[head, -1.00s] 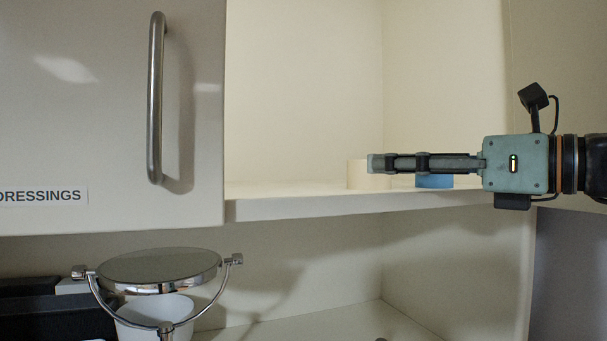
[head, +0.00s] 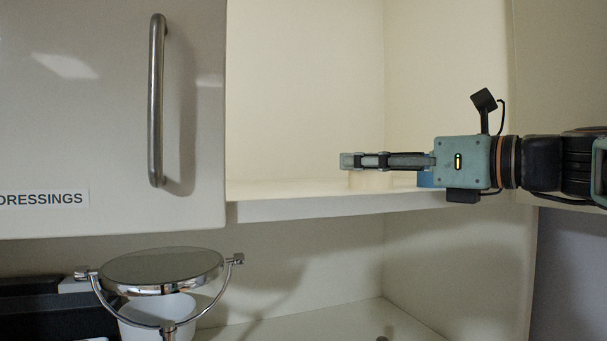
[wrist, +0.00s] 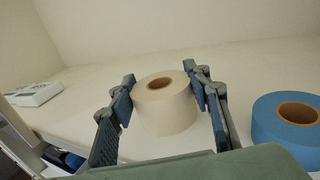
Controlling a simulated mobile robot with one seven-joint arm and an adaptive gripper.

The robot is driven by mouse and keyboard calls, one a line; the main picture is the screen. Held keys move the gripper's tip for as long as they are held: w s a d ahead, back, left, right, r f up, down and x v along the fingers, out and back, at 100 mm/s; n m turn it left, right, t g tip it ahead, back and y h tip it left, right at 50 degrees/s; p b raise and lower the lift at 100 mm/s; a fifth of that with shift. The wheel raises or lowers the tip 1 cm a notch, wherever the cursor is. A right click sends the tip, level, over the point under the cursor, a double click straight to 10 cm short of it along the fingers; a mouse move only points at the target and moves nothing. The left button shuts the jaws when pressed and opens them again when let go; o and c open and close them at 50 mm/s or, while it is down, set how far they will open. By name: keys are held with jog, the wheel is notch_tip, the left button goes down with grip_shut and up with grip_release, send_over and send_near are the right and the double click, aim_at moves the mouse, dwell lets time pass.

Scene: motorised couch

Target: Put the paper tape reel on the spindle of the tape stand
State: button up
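A cream tape reel (wrist: 168,108) with a brown core, looking like the paper tape, sits flat on the cabinet shelf. In the head view the reel (head: 371,182) is partly hidden behind my gripper (head: 352,162). In the wrist view my gripper (wrist: 160,92) is open, with one finger on each side of the reel. A slight gap shows at the left finger; at the right finger I cannot tell whether it touches. No tape stand or spindle can be made out.
A blue tape reel (wrist: 288,119) lies close to the right of my gripper. A white and green box (wrist: 38,94) is at left on the shelf (head: 300,188). The DRESSINGS cabinet door (head: 110,110) stands left of the opening. A round mirror (head: 162,266) is below.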

jog(key=c, duration=0.5)
